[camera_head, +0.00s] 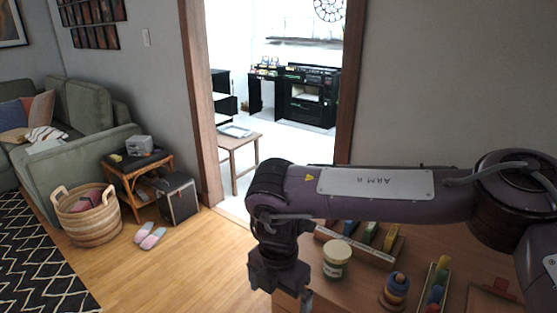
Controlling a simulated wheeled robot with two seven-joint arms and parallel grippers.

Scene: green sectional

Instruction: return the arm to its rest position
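My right arm comes in from the right edge and reaches left across the picture, above a wooden tabletop (350,291). Its upper link lies nearly level and its wrist bends down at the left end. My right gripper (285,294) points down at the table's left edge, near the bottom of the picture. Its fingertips are small and dark, so I cannot tell whether it is open or shut, and I see nothing held in it. My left gripper is not in view.
Beside the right gripper stands a jar (336,262) with a pale lid. Behind it is a tray of coloured blocks (370,238), partly hidden by my arm. A ring stacker (396,289) and another block tray (437,283) stand right. Open floor (190,262) lies left.

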